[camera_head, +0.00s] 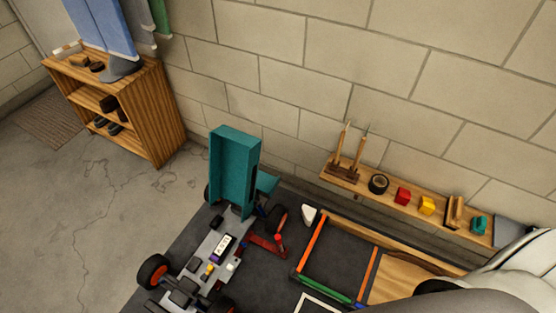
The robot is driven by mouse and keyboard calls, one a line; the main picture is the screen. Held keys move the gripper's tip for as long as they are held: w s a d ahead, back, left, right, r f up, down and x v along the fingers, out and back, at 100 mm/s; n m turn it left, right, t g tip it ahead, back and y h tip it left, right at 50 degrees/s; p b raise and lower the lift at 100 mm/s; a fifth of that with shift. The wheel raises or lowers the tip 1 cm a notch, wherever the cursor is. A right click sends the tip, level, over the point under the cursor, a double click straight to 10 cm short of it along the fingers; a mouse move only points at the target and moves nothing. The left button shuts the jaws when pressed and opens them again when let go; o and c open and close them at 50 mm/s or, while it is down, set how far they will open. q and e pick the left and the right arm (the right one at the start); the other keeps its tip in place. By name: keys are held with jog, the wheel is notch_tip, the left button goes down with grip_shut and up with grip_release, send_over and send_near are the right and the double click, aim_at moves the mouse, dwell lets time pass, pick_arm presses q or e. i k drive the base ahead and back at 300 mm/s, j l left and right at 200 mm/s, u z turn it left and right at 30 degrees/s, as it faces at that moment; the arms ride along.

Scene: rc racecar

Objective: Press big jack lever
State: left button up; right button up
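A small red part (268,244) with an upright red knob or handle stands beside the car chassis, at bottom centre; it looks like a jack with its lever, but it is too small to be sure. The open car chassis (210,258) has black wheels with orange-red hubs and rests on a dark work surface (175,248). A teal body panel (234,168) stands upright at the chassis's far end. Neither gripper shows. Grey-white arm links of mine fill the lower right corner.
An orange-and-green edged frame (318,245) lies right of the red part. A wooden wall shelf (345,184) holds tools, a tape roll (378,184), a red block (403,196) and a yellow block (427,205). A wooden shoe rack (150,113) stands at far left. Floor between is clear.

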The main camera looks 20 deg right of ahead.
aim_at(277, 237)
jog(key=k+z, duration=0.15)
jog(key=z, duration=0.4)
jog(key=i+l+z, duration=0.2)
jog(key=l, duration=0.2)
jog(key=i+l+z, duration=0.2)
jog(key=i+l, duration=0.1)
jog(key=l, duration=0.05)
